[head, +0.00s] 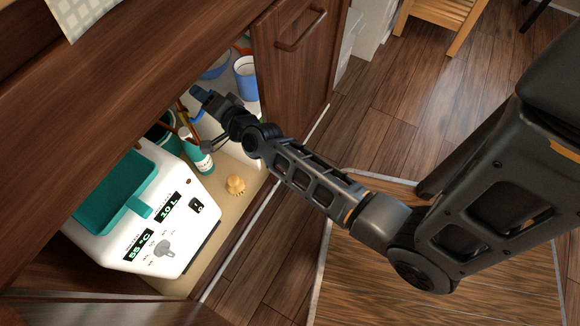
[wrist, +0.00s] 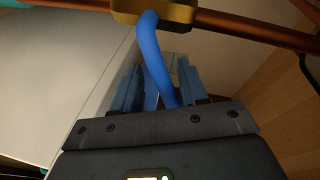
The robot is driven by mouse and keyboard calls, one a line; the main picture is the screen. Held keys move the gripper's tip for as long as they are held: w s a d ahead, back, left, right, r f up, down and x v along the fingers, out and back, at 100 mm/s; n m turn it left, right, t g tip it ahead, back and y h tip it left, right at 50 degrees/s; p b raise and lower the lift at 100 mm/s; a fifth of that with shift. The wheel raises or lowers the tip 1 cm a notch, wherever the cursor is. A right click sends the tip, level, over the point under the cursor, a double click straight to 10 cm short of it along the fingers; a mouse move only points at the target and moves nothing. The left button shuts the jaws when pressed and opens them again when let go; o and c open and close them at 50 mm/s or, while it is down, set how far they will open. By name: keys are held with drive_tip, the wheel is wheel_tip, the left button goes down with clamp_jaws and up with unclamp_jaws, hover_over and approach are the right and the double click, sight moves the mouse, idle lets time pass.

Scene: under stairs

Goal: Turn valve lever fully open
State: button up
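The blue valve lever (wrist: 155,50) shows in the wrist view. It is a curved bar running down from a brass valve body (wrist: 155,12) on a copper pipe (wrist: 235,24). My gripper (wrist: 160,78) has its two blue-grey fingers on either side of the lever, with gaps visible beside it. The fingers look apart; I see no clear contact on both sides. The lever's lower end passes down between the fingers toward the palm. In the head view my gripper (head: 203,95) reaches into the open cabinet, and my arm hides most of the valve.
A white appliance (head: 110,225) with a teal tray stands at the cabinet's left. A teal-and-white bottle (head: 198,155), a small yellow-orange object (head: 235,185) and a blue cup (head: 246,78) are near my arm. The open wooden door (head: 300,60) stands just right of it.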

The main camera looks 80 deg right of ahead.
drive_tip(key=s+a+r+n+y, duration=0.1)
drive_tip(key=s+a+r+n, duration=0.2)
drive_tip(key=s+a, duration=0.3)
drive_tip(key=s+a+r+n+y+p, duration=0.1)
drive_tip(key=s+a+r+n, duration=0.3)
drive_tip(key=s, duration=0.7)
drive_tip(key=s+a+r+n+y+p, duration=0.1)
drive_tip(key=s+a+r+n+y, duration=0.1)
drive_tip(key=s+a+n, duration=0.3)
drive_tip(key=shift+s+a+r+t+y, duration=0.3)
drive_tip(key=shift+s+a+r, duration=0.35)
drive_tip(key=shift+s+a, duration=1)
drive_tip(key=shift+s+d, duration=0.2)
